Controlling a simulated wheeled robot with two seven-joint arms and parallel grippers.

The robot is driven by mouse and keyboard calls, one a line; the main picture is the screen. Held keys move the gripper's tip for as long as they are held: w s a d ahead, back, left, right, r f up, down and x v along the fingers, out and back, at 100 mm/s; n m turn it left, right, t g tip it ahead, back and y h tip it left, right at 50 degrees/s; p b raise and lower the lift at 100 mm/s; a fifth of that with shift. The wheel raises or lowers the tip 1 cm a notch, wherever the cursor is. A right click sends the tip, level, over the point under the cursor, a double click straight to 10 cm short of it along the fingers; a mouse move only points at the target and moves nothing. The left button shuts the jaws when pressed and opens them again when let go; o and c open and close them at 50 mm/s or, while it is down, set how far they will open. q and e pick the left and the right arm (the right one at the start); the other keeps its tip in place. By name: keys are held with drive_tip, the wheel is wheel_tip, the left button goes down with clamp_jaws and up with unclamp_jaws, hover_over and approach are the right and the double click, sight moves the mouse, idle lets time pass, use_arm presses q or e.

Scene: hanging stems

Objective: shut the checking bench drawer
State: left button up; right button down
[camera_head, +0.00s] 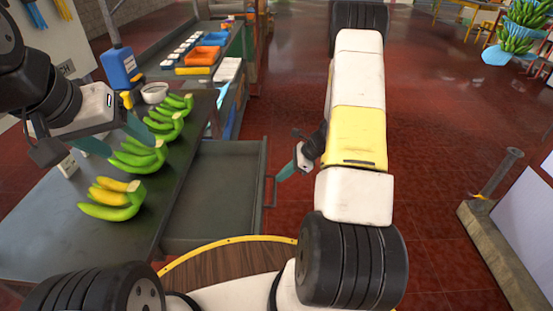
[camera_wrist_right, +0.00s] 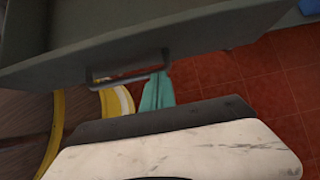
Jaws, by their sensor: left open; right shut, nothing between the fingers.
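The checking bench drawer (camera_head: 214,190) is a grey, empty tray, pulled out to the right of the dark bench (camera_head: 40,215). Its bar handle (camera_head: 271,192) is on the outer front, and it also shows in the right wrist view (camera_wrist_right: 118,77). My right gripper (camera_head: 280,177) is shut and empty, just outside the drawer front beside the handle. In the right wrist view its teal fingers (camera_wrist_right: 157,92) overlap the handle's right end; I cannot tell if they touch. My left gripper (camera_head: 115,137) is open above the bench and the bananas.
Several banana hands (camera_head: 118,198) lie along the bench, with a white bowl (camera_head: 154,93) and a blue jug (camera_head: 119,67) behind. A concrete block with a post (camera_head: 500,255) stands at the right. Red floor beyond the drawer is clear.

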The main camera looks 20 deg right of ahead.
hover_over(210, 185)
drive_tip(key=shift+a+r, duration=0.1)
idle(0.4)
